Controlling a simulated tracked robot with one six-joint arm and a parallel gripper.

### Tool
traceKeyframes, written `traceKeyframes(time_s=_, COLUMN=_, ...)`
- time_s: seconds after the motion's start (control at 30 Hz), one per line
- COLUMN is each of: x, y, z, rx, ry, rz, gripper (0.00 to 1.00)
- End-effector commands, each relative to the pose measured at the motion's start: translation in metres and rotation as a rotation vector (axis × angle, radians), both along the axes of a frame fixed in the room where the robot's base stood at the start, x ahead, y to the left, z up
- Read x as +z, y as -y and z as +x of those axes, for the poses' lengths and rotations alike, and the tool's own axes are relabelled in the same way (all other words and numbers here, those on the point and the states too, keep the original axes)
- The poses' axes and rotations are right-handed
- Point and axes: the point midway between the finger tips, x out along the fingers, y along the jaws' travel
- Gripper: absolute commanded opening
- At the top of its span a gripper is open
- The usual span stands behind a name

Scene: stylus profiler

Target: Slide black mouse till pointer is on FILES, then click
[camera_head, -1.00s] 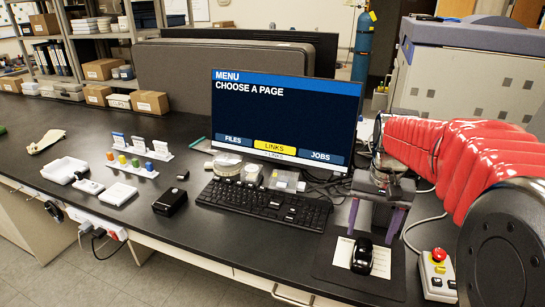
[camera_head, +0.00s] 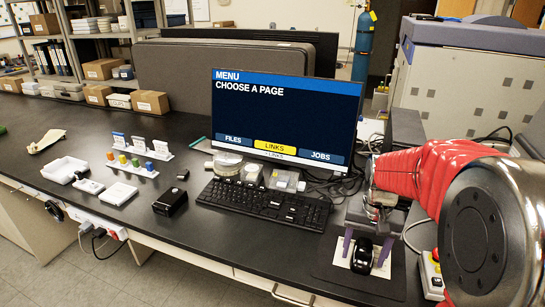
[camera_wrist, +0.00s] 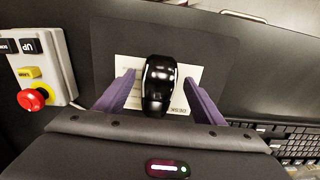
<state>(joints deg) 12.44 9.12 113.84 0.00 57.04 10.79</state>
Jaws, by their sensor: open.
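The black mouse (camera_head: 362,256) lies on a white paper on the dark mat at the front right of the bench. In the wrist view the mouse (camera_wrist: 159,84) sits between the two purple fingers of my gripper (camera_wrist: 157,88). The gripper is open, with a gap on each side of the mouse. In the head view my gripper (camera_head: 365,243) is over the mouse. The monitor (camera_head: 286,121) shows MENU, CHOOSE A PAGE, and the buttons FILES (camera_head: 233,141), LINKS and JOBS. LINKS (camera_head: 275,148) is yellow. I cannot make out a separate pointer.
The keyboard (camera_head: 264,204) lies left of the mat. A control box with a red button (camera_wrist: 33,98) stands on the other side of the mat. The dark mat (camera_head: 333,268) has bare room around the paper. A small black box (camera_head: 170,202) lies farther left.

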Motion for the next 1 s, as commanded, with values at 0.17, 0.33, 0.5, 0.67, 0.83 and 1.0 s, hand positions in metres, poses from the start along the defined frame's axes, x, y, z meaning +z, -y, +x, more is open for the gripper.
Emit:
traceKeyframes(time_s=0.17, x=-0.0089, y=-0.0001, z=-0.0005, rx=0.000, ry=-0.001, rz=0.000, gripper=0.62)
traceKeyframes(time_s=0.33, x=-0.0100, y=0.0000, z=-0.0003, rx=0.000, ry=0.000, rz=0.000, gripper=0.62)
traceKeyframes(time_s=0.5, x=-0.0099, y=0.0000, z=-0.0003, rx=0.000, ry=0.000, rz=0.000, gripper=0.62)
traceKeyframes(time_s=0.67, x=-0.0098, y=-0.0001, z=-0.0017, rx=0.000, ry=0.000, rz=0.000, gripper=0.62)
traceKeyframes(time_s=0.83, x=-0.0098, y=-0.0001, z=-0.0017, rx=0.000, ry=0.000, rz=0.000, gripper=0.62)
traceKeyframes(time_s=1.0, x=-0.0097, y=-0.0002, z=-0.0017, rx=0.000, ry=0.000, rz=0.000, gripper=0.53)
